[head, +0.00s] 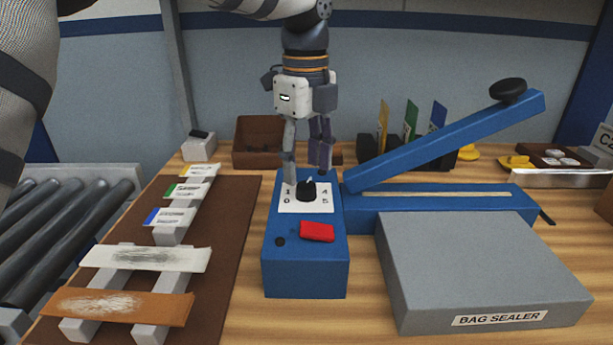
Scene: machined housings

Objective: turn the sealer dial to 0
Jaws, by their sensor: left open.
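The bag sealer's blue control box (305,265) stands in the middle of the bench. On its top is a white dial plate (318,206) with a black dial (306,191). The dial's white mark appears to point toward the back. My left gripper (307,174) points down over the dial, fingers apart, its tips just behind and above the knob. I cannot tell whether a finger touches it. My right gripper is not in view.
A red switch (317,232) sits in front of the dial. The sealer's raised blue arm (450,140) and grey block (480,270) are to the right. A brown mat (215,240) with labelled strips lies left, beside a roller conveyor (70,230). A brown bin (258,142) stands behind.

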